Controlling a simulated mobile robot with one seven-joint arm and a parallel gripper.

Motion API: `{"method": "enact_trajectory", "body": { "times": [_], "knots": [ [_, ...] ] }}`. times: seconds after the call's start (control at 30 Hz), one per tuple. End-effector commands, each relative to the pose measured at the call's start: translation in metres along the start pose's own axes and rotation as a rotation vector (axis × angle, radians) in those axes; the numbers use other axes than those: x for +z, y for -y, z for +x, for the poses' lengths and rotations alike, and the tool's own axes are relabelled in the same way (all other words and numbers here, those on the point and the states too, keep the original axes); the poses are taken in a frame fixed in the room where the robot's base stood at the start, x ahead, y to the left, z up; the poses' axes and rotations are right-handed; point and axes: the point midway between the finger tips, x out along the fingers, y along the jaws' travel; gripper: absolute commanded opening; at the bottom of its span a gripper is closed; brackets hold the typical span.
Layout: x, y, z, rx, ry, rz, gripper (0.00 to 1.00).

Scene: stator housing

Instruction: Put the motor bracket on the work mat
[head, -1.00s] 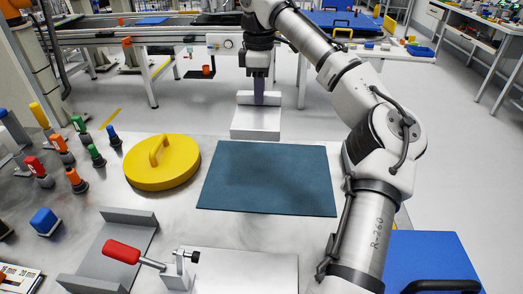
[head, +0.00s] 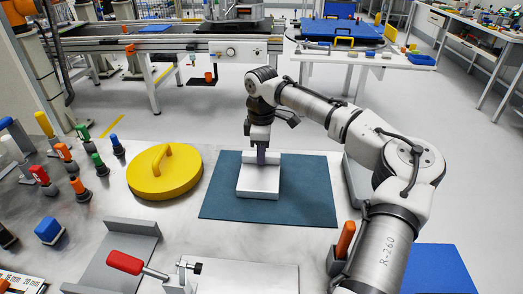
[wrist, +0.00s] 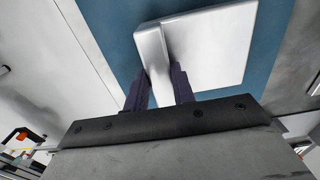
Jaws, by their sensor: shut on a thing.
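The motor bracket is a pale grey L-shaped piece (head: 258,188) with a flat base and an upright plate. In the head view it is over the middle of the dark teal work mat (head: 315,200), base down and about level. I cannot tell for certain whether its base touches the mat. My gripper (head: 261,157) is above it, with its fingers shut on the upright plate. In the wrist view the bracket (wrist: 215,45) shows with the mat (wrist: 105,28) beneath, and the two dark fingers (wrist: 160,88) straddle the plate.
A yellow round lid with a handle (head: 165,172) is left of the mat. A red-handled clamp (head: 125,262) and a grey angled fixture (head: 110,250) stand in front. Several coloured-handled tools line the left. An orange-handled tool (head: 346,240) is beside my arm at right.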

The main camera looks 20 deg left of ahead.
Motion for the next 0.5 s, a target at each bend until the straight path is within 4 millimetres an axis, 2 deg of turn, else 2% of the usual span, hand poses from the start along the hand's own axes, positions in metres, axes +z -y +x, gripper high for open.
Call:
{"method": "enact_trajectory", "body": {
  "times": [0.33, 0.37, 0.5],
  "knots": [
    [-0.0004, -0.0003, 0.0016, 0.002, -0.001, 0.000, 0.00],
    [-0.0002, -0.0003, 0.0022, 0.002, 0.000, 0.000, 0.29],
    [-0.0002, -0.0002, 0.0022, 0.001, 0.000, 0.000, 0.47]
  ]
}}
